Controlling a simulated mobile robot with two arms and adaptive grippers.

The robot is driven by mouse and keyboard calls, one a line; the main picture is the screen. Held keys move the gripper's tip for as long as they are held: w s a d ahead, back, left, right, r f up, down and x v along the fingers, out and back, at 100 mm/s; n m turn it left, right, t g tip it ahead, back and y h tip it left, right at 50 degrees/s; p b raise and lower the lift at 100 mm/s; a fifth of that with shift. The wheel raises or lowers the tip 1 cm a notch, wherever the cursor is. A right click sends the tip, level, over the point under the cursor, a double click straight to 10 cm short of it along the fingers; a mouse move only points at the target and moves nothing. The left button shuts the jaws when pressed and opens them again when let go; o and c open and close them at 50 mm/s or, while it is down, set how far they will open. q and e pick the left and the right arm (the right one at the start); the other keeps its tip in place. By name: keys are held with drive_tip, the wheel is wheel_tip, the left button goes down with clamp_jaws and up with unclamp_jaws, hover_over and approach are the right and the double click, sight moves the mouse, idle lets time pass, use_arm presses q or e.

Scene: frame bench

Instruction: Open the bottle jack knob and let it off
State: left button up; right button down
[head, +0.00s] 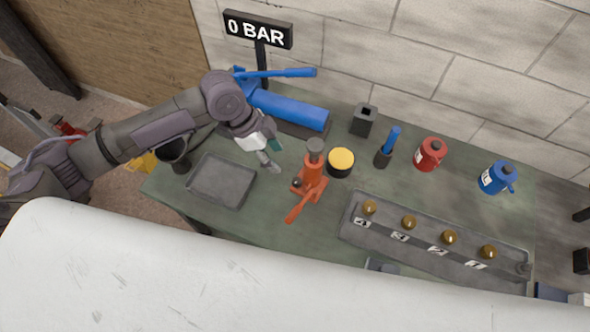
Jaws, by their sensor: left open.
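An orange bottle jack (313,178) stands upright on the green bench, with a grey ram top. An orange lever (298,207) sticks out from its base toward the front. Its release knob is too small to make out for certain. My left gripper (271,158) is open, just to the left of the jack and apart from it, with its fingers pointing down and right. Nothing shows between its fingers. My right gripper is not in view.
A "0 BAR" sign (258,29) stands behind a blue hand pump (290,109). An empty grey tray (221,181) lies left of the jack. A yellow-topped black can (341,162) is close on its right. A long tray (432,244) holds several brass pieces. Red (430,154) and blue (496,177) canisters stand right.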

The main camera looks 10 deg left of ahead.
sight(295, 180)
use_arm(q)
drive_tip(key=p+x, duration=0.2)
drive_tip(key=x, duration=0.9)
drive_tip(key=shift+d, duration=0.1)
drive_tip(key=shift+d+f, duration=0.1)
drive_tip(key=shift+f, duration=0.35)
drive_tip(key=shift+d+f, duration=0.1)
drive_tip(key=c, duration=0.4)
clamp_jaws()
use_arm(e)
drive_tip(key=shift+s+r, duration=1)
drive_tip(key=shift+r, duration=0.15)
